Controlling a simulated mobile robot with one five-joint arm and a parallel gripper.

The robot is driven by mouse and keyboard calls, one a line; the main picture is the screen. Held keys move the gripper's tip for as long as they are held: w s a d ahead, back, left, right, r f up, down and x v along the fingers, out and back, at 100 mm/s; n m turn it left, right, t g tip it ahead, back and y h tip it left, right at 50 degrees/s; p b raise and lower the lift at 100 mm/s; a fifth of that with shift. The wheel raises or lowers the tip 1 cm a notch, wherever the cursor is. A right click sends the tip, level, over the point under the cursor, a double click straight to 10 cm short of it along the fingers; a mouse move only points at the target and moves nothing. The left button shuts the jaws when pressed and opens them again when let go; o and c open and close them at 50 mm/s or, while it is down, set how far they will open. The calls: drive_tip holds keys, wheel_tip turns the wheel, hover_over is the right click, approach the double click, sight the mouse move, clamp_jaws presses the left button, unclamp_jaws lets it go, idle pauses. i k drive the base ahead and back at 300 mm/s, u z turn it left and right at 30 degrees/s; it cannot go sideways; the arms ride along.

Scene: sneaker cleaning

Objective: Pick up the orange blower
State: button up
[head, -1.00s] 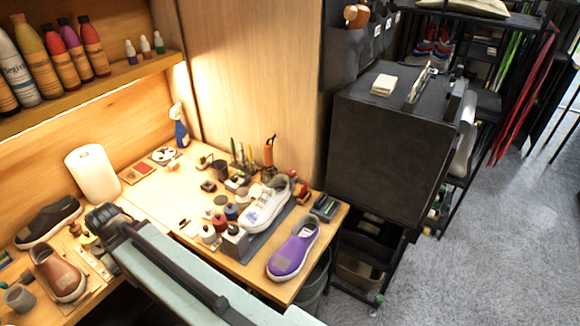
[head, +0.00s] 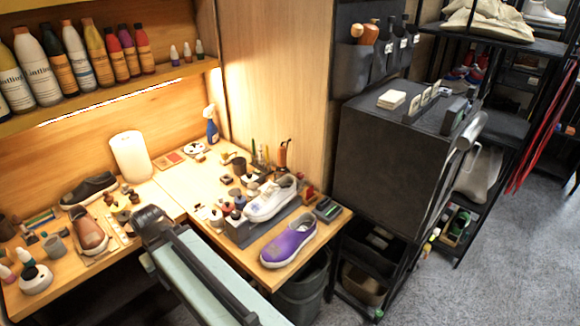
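The orange blower (head: 284,153) appears as a small upright orange shape with a dark top. It stands at the back right of the wooden workbench, close to the wood panel, behind the white sneaker (head: 272,199). Its lower part is partly hidden by small items around it. My arm reaches in from the bottom of the picture, with a dark rounded joint at its far end over the bench's front edge. No gripper fingers can be made out. The arm is well apart from the blower, to its left and nearer to me.
A purple shoe (head: 288,241) lies at the bench's front right corner. Small bottles and tools crowd the bench before the blower. A black cabinet (head: 388,160) stands right of the bench. Grey floor is clear at lower right.

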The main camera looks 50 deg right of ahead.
sight(282, 150)
drive_tip(key=u, duration=0.1)
drive_tip(key=i, duration=0.95)
drive_tip(key=z, duration=0.05)
